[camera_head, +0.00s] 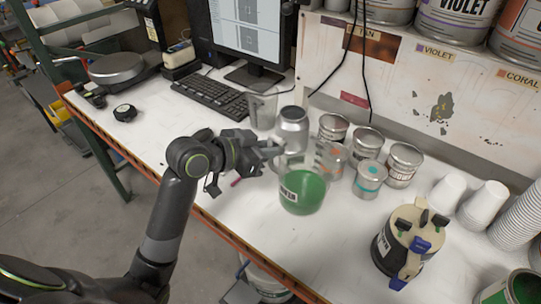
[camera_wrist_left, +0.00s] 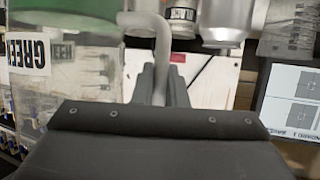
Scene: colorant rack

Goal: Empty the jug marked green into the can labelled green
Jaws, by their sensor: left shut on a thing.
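A clear jug with green liquid (camera_head: 302,192) and a white label hangs in front of the cans in the head view. My left gripper (camera_head: 272,150) is shut on its handle, at the jug's upper left. In the left wrist view the jug's label (camera_wrist_left: 27,53) reads GREEN, and its pale handle (camera_wrist_left: 160,50) runs between the fingers (camera_wrist_left: 160,88). The jug looks nearly upright. A can with green on it (camera_head: 518,290) is cut off at the lower right corner; I cannot read its label. My right gripper is not in view.
Several metal cans (camera_head: 404,165) and a silver bottle-like can (camera_head: 291,128) stand behind the jug. A black and cream device (camera_head: 402,240) with blue parts stands right of it. White cups (camera_head: 483,205) line the back right. The front middle of the table is clear.

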